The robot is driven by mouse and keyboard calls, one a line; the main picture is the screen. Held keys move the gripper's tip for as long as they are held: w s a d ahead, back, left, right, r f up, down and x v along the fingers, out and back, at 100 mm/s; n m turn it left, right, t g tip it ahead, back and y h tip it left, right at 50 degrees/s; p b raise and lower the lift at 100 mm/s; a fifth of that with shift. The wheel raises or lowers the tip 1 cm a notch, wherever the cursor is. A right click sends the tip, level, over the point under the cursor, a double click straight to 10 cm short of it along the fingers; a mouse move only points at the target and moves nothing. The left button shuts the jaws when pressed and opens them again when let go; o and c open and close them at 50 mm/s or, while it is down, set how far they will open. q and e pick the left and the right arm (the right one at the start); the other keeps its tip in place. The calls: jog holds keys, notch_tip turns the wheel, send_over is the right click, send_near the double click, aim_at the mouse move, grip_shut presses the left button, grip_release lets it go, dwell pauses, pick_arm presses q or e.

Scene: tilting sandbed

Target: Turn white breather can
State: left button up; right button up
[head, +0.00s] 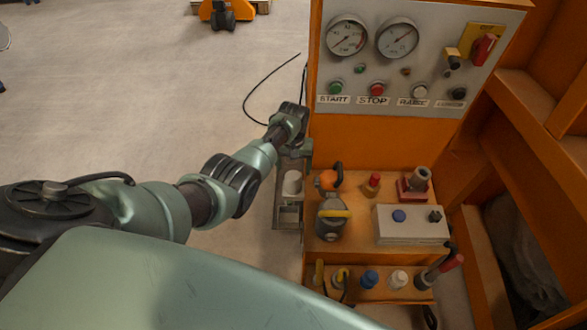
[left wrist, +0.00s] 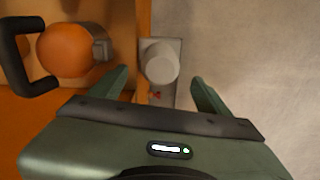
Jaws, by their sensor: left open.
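The white breather can (head: 292,184) is a pale, short cylinder on a narrow grey bracket at the left side of the orange machine. In the left wrist view the can (left wrist: 160,62) shows its round top, just beyond and between the fingertips. My left gripper (left wrist: 159,78) is open and empty, one finger to each side of the can, with gaps on both sides. In the head view my left gripper (head: 298,150) is partly hidden by its own wrist, above the can in the picture. I cannot tell its height over the can. My right gripper is not in view.
An orange round part with a black handle (left wrist: 72,50) sits close to the left finger. The orange machine (head: 380,152) carries a gauge panel (head: 410,50), a grey box (head: 410,226) and several coloured caps. Floor (head: 150,90) left of the bracket is clear except a black cable.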

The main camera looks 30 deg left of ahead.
pick_arm(q)
jog(key=shift+r, duration=1.25)
jog(key=s+f+m, duration=0.2)
jog(key=s+f, duration=0.9)
jog(key=f, duration=0.3)
jog(key=s+d+f+m, duration=0.1)
jog(key=s+f, duration=0.4)
jog(key=s, duration=0.8)
jog(key=s+d+f+m, duration=0.2)
jog(key=s+f, duration=0.3)
jog(key=s, duration=0.7)
jog(key=s+d+f+m+t, duration=0.1)
jog(key=s+f, duration=0.4)
jog(key=s, duration=0.8)
jog(key=shift+s+d, duration=0.35)
jog(key=shift+d, duration=0.1)
